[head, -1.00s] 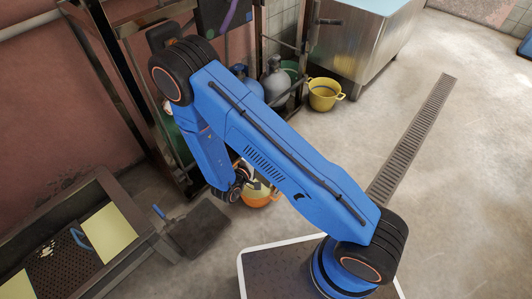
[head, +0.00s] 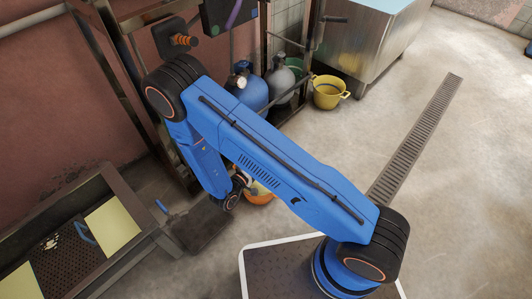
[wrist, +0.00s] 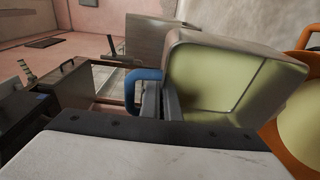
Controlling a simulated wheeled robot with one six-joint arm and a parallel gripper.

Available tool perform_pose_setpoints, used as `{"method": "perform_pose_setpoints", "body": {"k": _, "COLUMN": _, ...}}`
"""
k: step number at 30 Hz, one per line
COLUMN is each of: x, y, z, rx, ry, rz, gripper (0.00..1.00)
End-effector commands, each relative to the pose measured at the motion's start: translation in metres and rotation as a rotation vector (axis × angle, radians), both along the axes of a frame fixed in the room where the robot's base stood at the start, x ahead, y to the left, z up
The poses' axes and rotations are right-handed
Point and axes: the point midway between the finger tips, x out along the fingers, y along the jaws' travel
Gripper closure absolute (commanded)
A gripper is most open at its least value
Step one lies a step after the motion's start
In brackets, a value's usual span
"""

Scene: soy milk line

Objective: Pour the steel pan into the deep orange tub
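In the wrist view the steel pan (wrist: 186,62) is strongly tilted, with pale yellow-green showing inside it. My gripper (wrist: 160,101) is shut on the pan's blue handle (wrist: 142,76). The deep orange tub (wrist: 272,139) is at the right edge of the wrist view, beside the pan's right side, with pale yellow inside. The tub also shows in the head view (head: 259,196), mostly hidden behind my arm. My gripper and the pan are largely hidden there. I cannot tell whether anything is flowing out of the pan.
A metal trough (head: 125,262) with pale yellow panels stands at the lower left. A dark flat scoop (head: 200,226) lies on the floor beside it. Gas cylinders (head: 252,92) and a yellow basin (head: 328,95) stand at the back. The floor on the right is clear around a drain grate (head: 418,135).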

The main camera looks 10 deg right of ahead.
Motion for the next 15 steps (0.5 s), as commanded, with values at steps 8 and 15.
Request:
{"method": "perform_pose_setpoints", "body": {"k": 8, "x": -0.005, "y": 0.008, "z": -0.001, "rx": -0.04, "ry": -0.029, "rz": 0.0, "gripper": 1.0}}
{"method": "perform_pose_setpoints", "body": {"k": 15, "x": -0.01, "y": 0.014, "z": -0.001, "rx": -0.076, "ry": -0.052, "rz": 0.0, "gripper": 1.0}}
